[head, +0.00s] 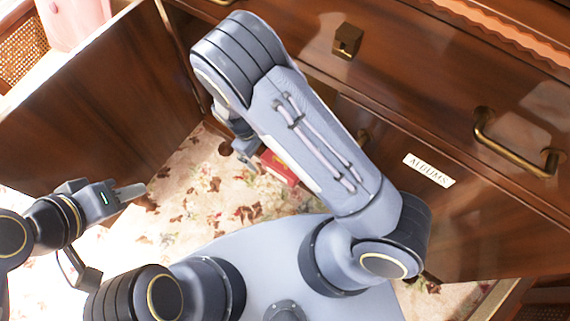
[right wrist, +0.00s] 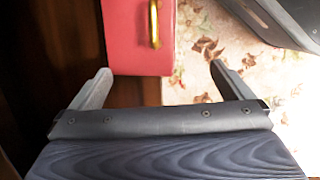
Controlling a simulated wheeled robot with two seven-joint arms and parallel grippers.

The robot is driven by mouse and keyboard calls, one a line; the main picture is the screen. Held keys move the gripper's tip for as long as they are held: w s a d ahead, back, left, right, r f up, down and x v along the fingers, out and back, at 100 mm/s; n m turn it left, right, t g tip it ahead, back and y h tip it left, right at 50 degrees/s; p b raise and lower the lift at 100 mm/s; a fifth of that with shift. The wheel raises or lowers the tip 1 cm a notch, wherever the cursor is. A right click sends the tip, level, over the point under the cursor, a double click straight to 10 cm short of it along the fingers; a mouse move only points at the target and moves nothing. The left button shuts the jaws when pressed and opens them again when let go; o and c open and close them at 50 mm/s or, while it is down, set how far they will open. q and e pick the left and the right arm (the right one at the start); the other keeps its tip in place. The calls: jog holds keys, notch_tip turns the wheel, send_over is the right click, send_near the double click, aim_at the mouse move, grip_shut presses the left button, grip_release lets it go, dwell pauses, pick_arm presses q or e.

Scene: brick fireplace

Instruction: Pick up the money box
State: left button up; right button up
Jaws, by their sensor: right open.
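The money box appears to be the red box with a brass handle (right wrist: 138,50) in the right wrist view. Part of a red object, likely the same box (head: 280,168), shows in the head view on the floral carpet, partly behind my right arm. My right gripper (right wrist: 162,75) is open, its two fingers apart. The near end of the box lies between the fingertips in the picture, with a gap at each side; I see no contact. In the head view the right gripper (head: 243,150) is mostly hidden by its arm. My left gripper (head: 122,194) is at the left, away from the box; its finger opening is unclear.
A wooden cabinet front (head: 490,225) with brass handles and an "ALBUMS" label (head: 429,170) fills the right and top. A brown wooden panel (head: 95,105) stands at the left. Floral carpet (head: 190,190) between them is mostly clear. A pink object (head: 72,22) is at top left.

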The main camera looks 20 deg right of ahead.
aim_at(268, 168)
jog(key=d, duration=0.1)
jog(key=s+d, duration=0.1)
jog(key=d, duration=0.2)
jog(key=shift+s+d+b, duration=0.2)
jog(key=shift+s+b, duration=0.05)
jog(key=shift+b, duration=0.1)
jog(key=b+x, duration=0.2)
jog(key=x, duration=0.3)
jog(key=shift+f, duration=0.1)
jog(key=c, duration=1.3)
jog(key=shift+r, duration=0.2)
